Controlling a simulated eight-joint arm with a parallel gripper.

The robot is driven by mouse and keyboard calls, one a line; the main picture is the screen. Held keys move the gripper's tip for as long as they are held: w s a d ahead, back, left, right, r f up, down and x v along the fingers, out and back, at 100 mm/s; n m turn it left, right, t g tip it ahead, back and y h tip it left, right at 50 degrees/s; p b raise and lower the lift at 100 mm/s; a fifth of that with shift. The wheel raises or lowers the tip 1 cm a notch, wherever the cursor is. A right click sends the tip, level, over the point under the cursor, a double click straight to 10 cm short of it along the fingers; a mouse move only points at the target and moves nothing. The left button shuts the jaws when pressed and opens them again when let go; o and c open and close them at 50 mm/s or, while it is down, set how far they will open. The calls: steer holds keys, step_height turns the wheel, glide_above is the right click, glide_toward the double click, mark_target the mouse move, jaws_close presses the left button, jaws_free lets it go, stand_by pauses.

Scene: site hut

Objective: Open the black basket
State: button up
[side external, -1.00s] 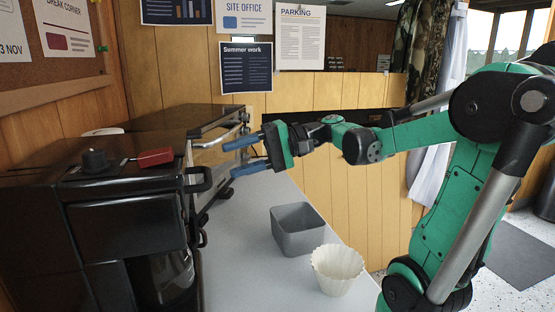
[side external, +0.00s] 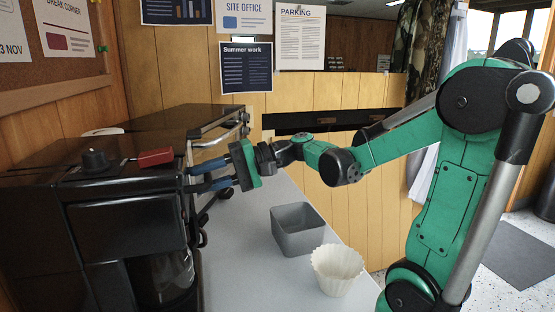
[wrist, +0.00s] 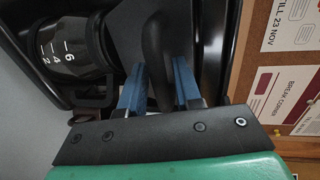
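The black basket (side external: 128,222) is the closed front part of the dark coffee machine at the left in the side external view. Its black handle (wrist: 156,45) sticks out toward my gripper and lies between the two blue fingers in the wrist view. My gripper (side external: 194,178) is level with the handle, with its fingers spread apart around it. It also shows in the wrist view (wrist: 159,72). The fingertips are very close to the handle's sides; I cannot tell whether they touch.
A glass carafe (side external: 165,278) stands below the basket. A grey bin (side external: 298,232) and a white paper filter stack (side external: 338,270) stand on the counter, right of the machine.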

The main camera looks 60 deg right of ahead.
jaws_close()
stand_by(1.2)
